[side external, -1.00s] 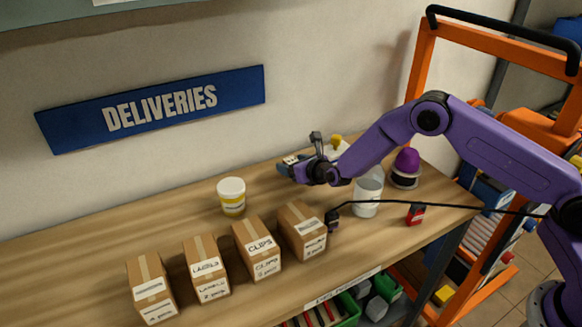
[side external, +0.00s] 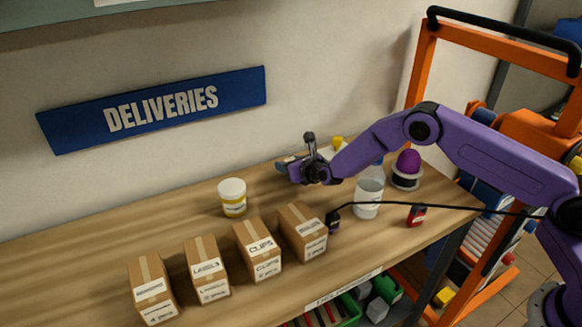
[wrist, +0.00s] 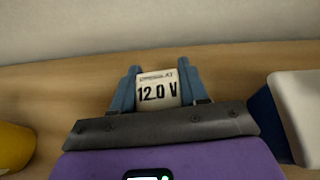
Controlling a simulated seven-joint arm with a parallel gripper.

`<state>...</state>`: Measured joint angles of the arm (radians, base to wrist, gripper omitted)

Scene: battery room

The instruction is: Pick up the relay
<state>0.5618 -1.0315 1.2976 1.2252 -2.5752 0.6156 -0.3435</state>
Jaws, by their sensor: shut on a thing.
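A small pale block printed "12.0 V" (wrist: 157,92), which I take to be the relay, sits between the two blue-grey fingers of my gripper (wrist: 156,84) in the wrist view. The fingers are shut on its left and right sides, and its printed face is towards the camera. In the side external view my gripper (side external: 285,163) is low over the back of the bench, near the wall. The relay is too small and covered to make out there. I cannot tell whether it is clear of the bench top.
A wooden bench (side external: 100,245) holds several cardboard boxes (side external: 258,250) along the front and a yellow-and-white tub (side external: 232,197). A black cable (side external: 450,207) crosses there.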

